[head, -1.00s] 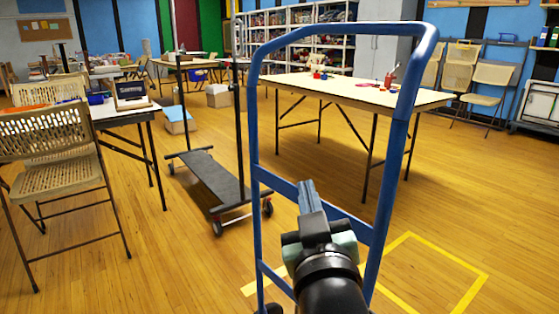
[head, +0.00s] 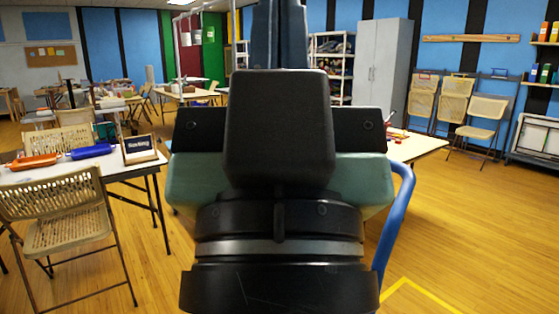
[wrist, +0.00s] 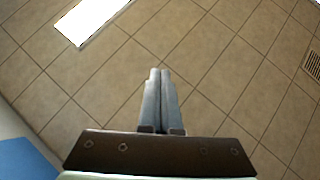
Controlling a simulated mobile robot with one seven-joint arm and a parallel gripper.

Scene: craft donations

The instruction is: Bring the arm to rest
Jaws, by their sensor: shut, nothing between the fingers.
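My gripper (head: 279,20) stands raised and upright right in front of the head camera, its fingers reaching up to the top of the picture. In the wrist view my gripper (wrist: 159,78) has its two grey fingers together, with nothing between them. The fingers point toward a tan tiled ceiling (wrist: 215,70), and nothing is near their tips. My wrist and gripper body hide the middle of the head view.
A blue hand truck (head: 401,215) shows only its right side behind my arm. A work table (head: 425,148) stands behind it, mostly hidden. A table (head: 125,165) and folding chair (head: 62,225) stand at left. Floor at right is open. A ceiling light (wrist: 92,18) shows in the wrist view.

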